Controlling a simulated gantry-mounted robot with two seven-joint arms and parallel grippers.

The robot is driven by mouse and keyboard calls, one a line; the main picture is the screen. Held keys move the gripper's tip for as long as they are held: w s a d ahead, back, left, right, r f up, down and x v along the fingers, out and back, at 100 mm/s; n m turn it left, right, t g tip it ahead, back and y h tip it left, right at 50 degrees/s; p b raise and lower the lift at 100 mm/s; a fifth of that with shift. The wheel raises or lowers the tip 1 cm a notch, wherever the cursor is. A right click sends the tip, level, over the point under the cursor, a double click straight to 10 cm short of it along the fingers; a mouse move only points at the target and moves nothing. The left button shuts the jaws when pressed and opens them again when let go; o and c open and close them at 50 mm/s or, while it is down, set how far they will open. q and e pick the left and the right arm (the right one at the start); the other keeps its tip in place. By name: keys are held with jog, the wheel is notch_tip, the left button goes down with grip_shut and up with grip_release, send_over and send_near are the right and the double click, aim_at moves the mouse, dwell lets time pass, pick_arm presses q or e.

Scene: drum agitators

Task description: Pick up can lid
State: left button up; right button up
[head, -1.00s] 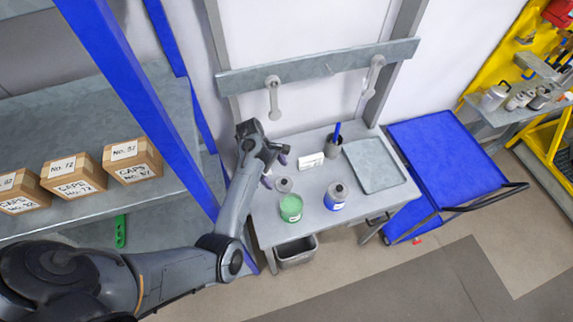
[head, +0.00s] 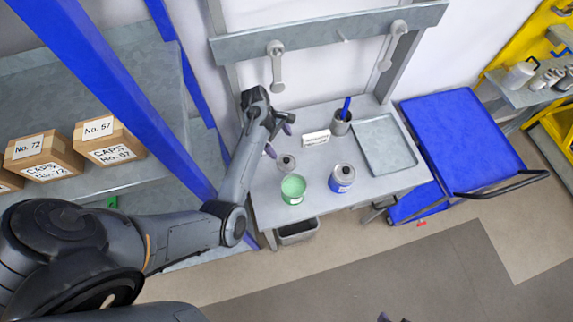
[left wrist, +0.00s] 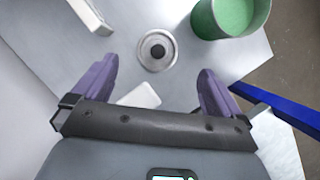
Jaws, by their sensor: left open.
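The can lid (head: 286,162) is a small round grey disc with a dark knob, lying on the grey workbench (head: 270,206) behind the open can of green paint (head: 293,188). My left gripper (head: 279,140) is open and empty above the bench, just behind the lid. In the left wrist view the lid (left wrist: 157,50) shows whole, ahead of and between the spread purple fingers of the gripper (left wrist: 157,68), with nothing held. The green can (left wrist: 232,18) is at upper right there. A purple tip, likely of my right gripper (head: 384,317), just shows at the bottom edge.
A blue-labelled can (head: 342,178), a white card (head: 315,138), a cup with a blue-handled tool (head: 340,124) and a grey tray (head: 384,146) stand on the bench. A blue cart (head: 460,140) is at right. Boxes (head: 108,142) sit on the left shelf.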

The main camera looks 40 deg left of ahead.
pick_arm(q)
jog(key=b, duration=0.4)
send_over(286, 160)
jog(key=a, duration=0.3)
jog(key=f, duration=0.5)
jog(key=shift+s+d+f, duration=0.1)
jog(key=shift+s+d, duration=0.05)
jog(key=shift+s, duration=0.05)
jog(key=shift+x, duration=3.65)
jog(key=shift+d, duration=0.1)
jog(key=c, duration=0.8)
